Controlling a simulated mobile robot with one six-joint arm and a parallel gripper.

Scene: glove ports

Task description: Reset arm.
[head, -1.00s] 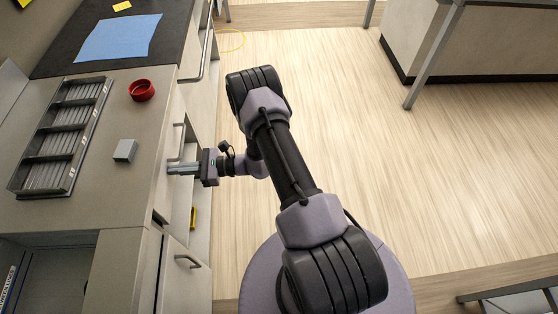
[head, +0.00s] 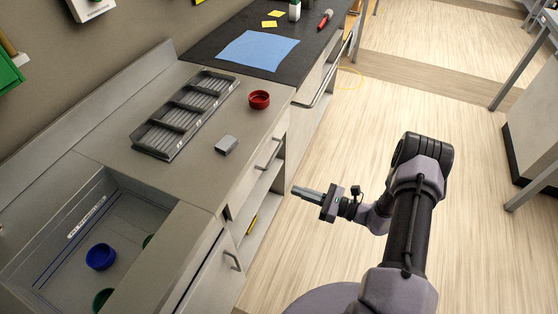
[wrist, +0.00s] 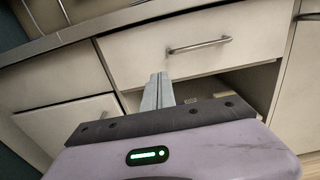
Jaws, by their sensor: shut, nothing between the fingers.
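My gripper (head: 308,193) is shut and empty. In the head view it hangs over the floor just right of the cabinet front, beside the drawers and lower than the counter top (head: 205,190). Its fingers point left toward the cabinet. In the wrist view the closed fingers (wrist: 158,92) point at a cabinet drawer front (wrist: 200,50) with a bar handle (wrist: 199,45). The drawer looks closed. I cannot tell the exact gap between the fingertips and the drawer.
On the counter are a grey compartment tray (head: 183,115), a red ring-shaped cup (head: 259,99) and a small grey block (head: 226,145). A blue cloth (head: 258,50) lies on the dark top. A sink (head: 60,235) at lower left holds a blue cup (head: 100,256).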

